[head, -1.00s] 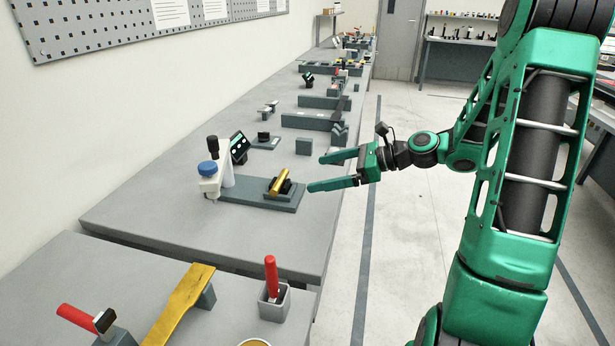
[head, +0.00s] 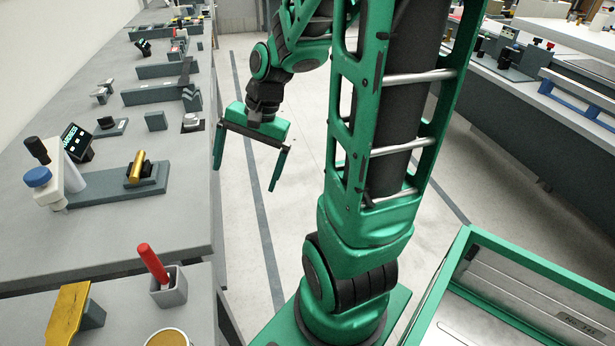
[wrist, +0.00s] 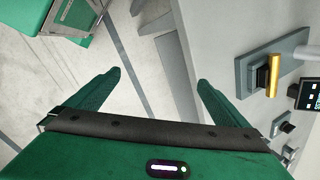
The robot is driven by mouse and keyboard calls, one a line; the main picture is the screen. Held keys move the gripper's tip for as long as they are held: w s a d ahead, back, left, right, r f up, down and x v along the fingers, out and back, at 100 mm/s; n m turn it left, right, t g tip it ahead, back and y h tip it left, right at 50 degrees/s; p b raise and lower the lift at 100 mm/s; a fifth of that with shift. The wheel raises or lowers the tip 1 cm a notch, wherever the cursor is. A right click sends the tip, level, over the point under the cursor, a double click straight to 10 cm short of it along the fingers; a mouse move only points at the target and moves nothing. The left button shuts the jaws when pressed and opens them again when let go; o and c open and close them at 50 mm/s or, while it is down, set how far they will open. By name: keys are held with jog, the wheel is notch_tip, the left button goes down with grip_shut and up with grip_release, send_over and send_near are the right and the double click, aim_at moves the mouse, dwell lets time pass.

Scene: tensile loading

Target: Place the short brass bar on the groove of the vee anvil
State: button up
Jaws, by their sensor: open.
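The short brass bar (head: 137,167) lies on a dark block, which looks like the vee anvil (head: 148,170), at the right end of a grey base plate on the bench. In the wrist view the brass bar (wrist: 273,76) shows at the right on the dark block (wrist: 262,77). Whether the bar sits in the groove is too small to tell. My gripper (head: 246,178) is open and empty, fingers pointing down, over the aisle to the right of the bench and apart from the bar. In the wrist view the open fingers (wrist: 159,78) have floor and bench edge between them.
A stand with a blue knob (head: 38,178) and a small display (head: 77,142) are at the plate's left end. A red-handled tool stands in a grey holder (head: 170,287) on the nearer bench. A green-edged tray (head: 452,264) is at lower right. The aisle floor (head: 262,212) is clear.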

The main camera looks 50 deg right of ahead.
jog(key=s+d+r+n+g+h, duration=0.1)
jog(key=s+d+n, duration=0.1)
jog(key=s, duration=0.6)
jog(key=s+d+r+n+g+h, duration=0.1)
jog(key=s+n, duration=0.3)
jog(key=s, duration=0.4)
jog(key=shift+s+d+r+h, duration=0.3)
jog(key=shift+d+r, duration=0.2)
jog(key=shift+r, duration=0.3)
jog(key=shift+w, duration=0.1)
jog(key=shift+w+f, duration=0.25)
jog(key=shift+w, duration=0.35)
